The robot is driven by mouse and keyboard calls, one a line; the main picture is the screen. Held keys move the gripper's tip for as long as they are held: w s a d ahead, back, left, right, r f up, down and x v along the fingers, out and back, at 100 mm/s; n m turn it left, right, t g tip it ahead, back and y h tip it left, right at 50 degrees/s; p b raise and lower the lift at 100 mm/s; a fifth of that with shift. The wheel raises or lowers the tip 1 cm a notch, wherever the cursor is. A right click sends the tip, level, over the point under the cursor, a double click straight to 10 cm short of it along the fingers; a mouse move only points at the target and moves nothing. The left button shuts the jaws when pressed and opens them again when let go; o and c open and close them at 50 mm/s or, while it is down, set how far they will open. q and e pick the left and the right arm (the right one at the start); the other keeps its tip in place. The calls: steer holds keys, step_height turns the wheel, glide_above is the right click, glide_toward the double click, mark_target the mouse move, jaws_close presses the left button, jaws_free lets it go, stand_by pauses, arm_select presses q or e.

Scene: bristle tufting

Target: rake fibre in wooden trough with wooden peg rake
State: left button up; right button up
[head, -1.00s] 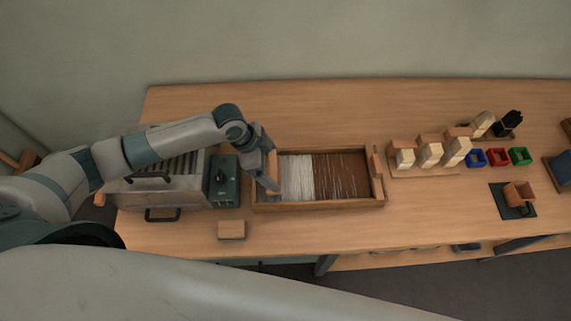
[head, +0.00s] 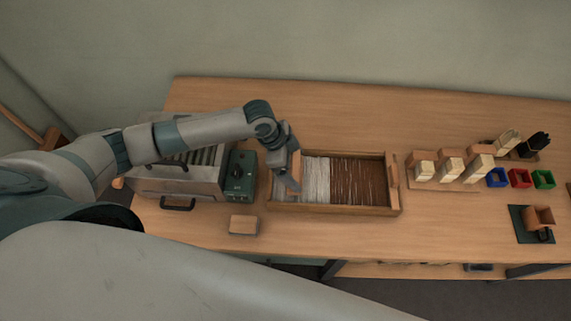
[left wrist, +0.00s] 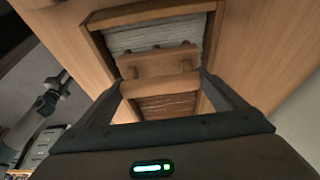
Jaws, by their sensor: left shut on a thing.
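The wooden trough (head: 340,210) lies on the bench, with pale fibre (head: 317,178) in its left part and brown fibre (head: 360,181) in its right part. My left gripper (head: 291,184) is at the trough's left end, low beside the pale fibre. In the left wrist view my left gripper (left wrist: 160,88) is shut on the wooden peg rake (left wrist: 158,62), which lies crosswise between the fingers with short pegs along one edge. Grey-white fibre (left wrist: 155,36) shows beyond the rake and brown fibre on the near side. Whether the pegs touch fibre cannot be told. My right gripper is not in view.
A metal box with handles (head: 180,185) and a green switch box (head: 240,177) stand left of the trough. A small wooden block (head: 243,225) lies in front. To the right are fibre bundles on a wooden board (head: 440,187) and blue, red and green bins (head: 520,178).

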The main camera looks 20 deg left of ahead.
arm_select(q)
steer(key=w+d+b, duration=0.1)
steer(key=w+d, duration=0.2)
steer(key=d, duration=0.9)
steer(key=w+d+b, duration=0.2)
steer(key=w+d, duration=0.2)
steer(key=d, duration=0.8)
steer(key=shift+d, duration=0.25)
steer(key=shift+a, duration=0.1)
steer(key=s+a+p, duration=0.1)
steer(key=s+a, duration=0.3)
steer(key=a, duration=1)
steer(key=s+a+p, duration=0.2)
steer(key=s+a, duration=0.2)
steer(key=a, duration=1)
